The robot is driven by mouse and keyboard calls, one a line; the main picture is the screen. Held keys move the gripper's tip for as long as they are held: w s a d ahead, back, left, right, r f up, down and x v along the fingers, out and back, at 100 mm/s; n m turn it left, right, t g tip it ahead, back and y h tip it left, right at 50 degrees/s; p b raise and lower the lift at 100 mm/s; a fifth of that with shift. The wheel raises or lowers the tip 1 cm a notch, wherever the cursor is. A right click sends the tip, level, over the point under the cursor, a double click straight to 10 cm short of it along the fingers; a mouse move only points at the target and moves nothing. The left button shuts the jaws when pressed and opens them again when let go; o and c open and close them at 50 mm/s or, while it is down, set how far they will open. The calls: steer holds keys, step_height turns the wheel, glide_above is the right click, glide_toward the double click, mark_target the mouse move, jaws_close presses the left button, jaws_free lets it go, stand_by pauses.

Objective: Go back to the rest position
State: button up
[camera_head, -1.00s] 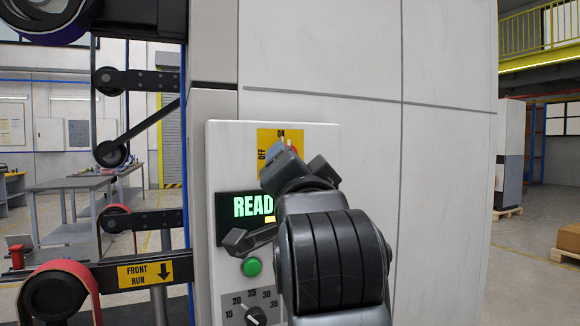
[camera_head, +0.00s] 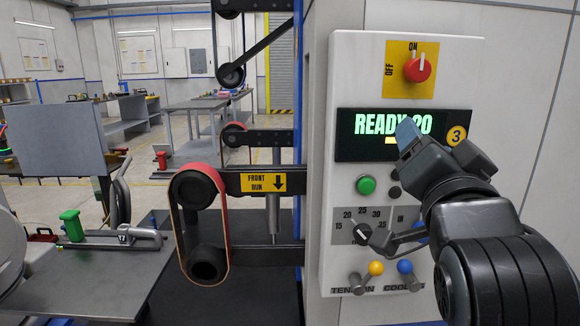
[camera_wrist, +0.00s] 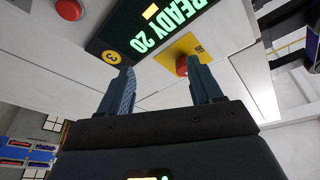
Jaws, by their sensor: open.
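My gripper (camera_head: 408,140) is open and empty, in front of the control panel (camera_head: 350,75), and overlaps the right part of its display (camera_head: 375,125). In the wrist view my two fingers (camera_wrist: 165,85) are apart with nothing between them. The red rotary switch (camera_head: 417,68) on its yellow plate is above and clear of my gripper in the head view, its white mark toward ON. It also shows in the wrist view (camera_wrist: 182,66), just beyond the fingers. The display reads READY 20, partly covered in the head view.
Below the display are a green button (camera_head: 366,185), a dial (camera_head: 361,234) and yellow (camera_head: 376,268) and blue (camera_head: 405,267) knobbed levers, close to my arm. A belt roller unit (camera_head: 203,225) stands left of the panel. A worktable (camera_head: 95,285) stands at the lower left.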

steer(key=s+d+f+n+g+y, duration=0.15)
steer(key=s+f+n, duration=0.25)
steer(key=s+f, duration=0.5)
steer(key=s+d+f+n+g+y, duration=0.1)
steer(key=s+f+n+y, duration=0.4)
steer(key=f, duration=0.8)
steer(key=s+f+g+h+p, duration=0.1)
steer(key=s+f, duration=0.1)
steer(key=s, duration=1.1)
steer(key=s+f+g+h+p, duration=0.1)
steer(key=s+f+g, duration=0.1)
steer(key=s, duration=1.2)
steer(key=shift+s+f, duration=0.2)
steer(key=shift+f, duration=0.55)
